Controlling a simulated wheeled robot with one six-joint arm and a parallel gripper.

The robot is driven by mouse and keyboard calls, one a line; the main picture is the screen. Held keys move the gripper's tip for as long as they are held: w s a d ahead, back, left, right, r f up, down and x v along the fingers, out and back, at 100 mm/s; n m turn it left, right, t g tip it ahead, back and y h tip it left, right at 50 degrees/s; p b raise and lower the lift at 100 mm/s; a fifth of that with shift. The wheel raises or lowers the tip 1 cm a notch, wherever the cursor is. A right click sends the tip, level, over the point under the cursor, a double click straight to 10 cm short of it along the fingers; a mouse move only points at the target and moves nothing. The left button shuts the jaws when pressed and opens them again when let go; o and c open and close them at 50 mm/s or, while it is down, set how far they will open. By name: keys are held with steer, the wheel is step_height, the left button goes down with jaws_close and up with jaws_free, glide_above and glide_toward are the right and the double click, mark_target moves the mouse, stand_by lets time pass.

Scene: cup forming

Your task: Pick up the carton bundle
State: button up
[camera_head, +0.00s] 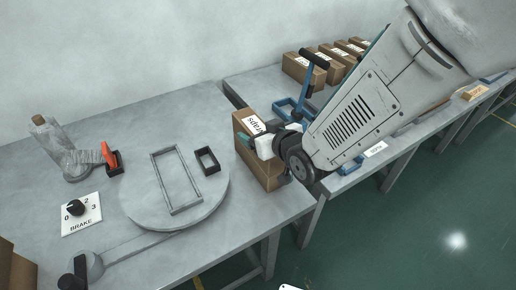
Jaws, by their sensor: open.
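A brown carton bundle (243,130) with a white printed label stands upright at the right end of the near table. My gripper (264,142) is in front of it at its upper part, with white and green finger parts at the label. The fingers are open. My arm comes in from the upper right. The gripper hides part of the label and the upper right side of the carton. I cannot tell whether the fingers touch it.
A round grey plate (133,200) with a rectangular frame (157,177) and small black tray (207,161) lies left of the carton. A brake dial (82,213) and wrapped roll (46,138) are farther left. Several cartons (303,70) and a blue-handled tool (306,82) stand behind.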

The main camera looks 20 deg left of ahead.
steer(key=shift+c, duration=0.3)
jaws_close()
steer(key=shift+r, duration=0.15)
